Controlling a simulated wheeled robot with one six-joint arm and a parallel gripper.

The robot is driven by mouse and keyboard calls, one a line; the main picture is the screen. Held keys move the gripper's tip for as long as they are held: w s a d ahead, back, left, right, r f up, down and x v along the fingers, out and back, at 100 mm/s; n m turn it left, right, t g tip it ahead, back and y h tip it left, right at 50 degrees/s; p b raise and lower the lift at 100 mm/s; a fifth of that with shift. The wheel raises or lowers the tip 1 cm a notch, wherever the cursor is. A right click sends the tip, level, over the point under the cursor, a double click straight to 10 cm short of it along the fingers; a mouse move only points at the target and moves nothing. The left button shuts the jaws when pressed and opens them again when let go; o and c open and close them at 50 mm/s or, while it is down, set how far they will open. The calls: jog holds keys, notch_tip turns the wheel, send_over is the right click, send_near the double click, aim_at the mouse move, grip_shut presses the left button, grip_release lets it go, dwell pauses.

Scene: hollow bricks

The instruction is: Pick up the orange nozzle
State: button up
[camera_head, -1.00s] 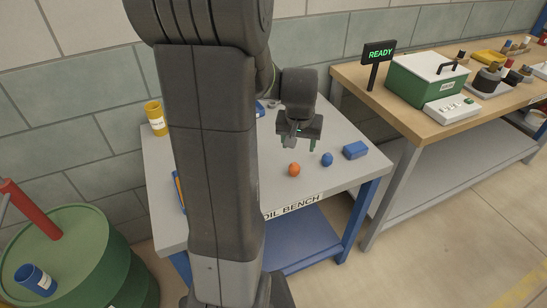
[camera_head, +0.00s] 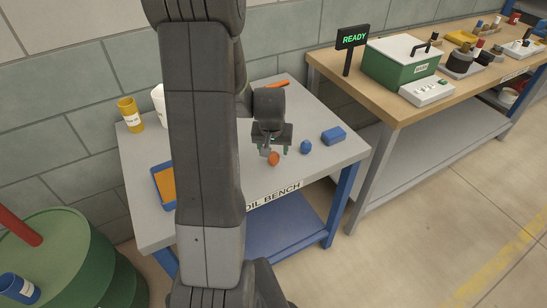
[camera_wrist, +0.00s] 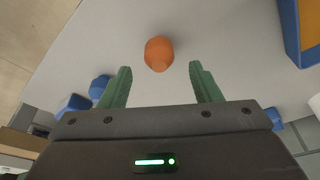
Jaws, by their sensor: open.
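The orange nozzle (camera_head: 274,158) is a small rounded piece on the grey oil bench (camera_head: 331,162), near its front edge. In the wrist view the orange nozzle (camera_wrist: 159,54) lies just beyond the fingertips, centred between them. My gripper (camera_head: 272,148) is open and empty, close above and behind the nozzle in the head view. In the wrist view its two green fingers (camera_wrist: 160,72) stand apart with nothing between them. I cannot tell the exact height of the fingers over the bench.
A blue round piece (camera_head: 305,147) and a blue block (camera_head: 334,135) lie right of the nozzle. A blue-and-orange tray (camera_head: 157,185) and a yellow cup (camera_head: 130,114) are at the left. A wooden bench (camera_head: 400,112) stands at the right.

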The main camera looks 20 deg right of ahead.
aim_at(274, 153)
jog(key=shift+x, duration=2.1)
jog(key=shift+c, duration=0.5)
jog(key=c, duration=1)
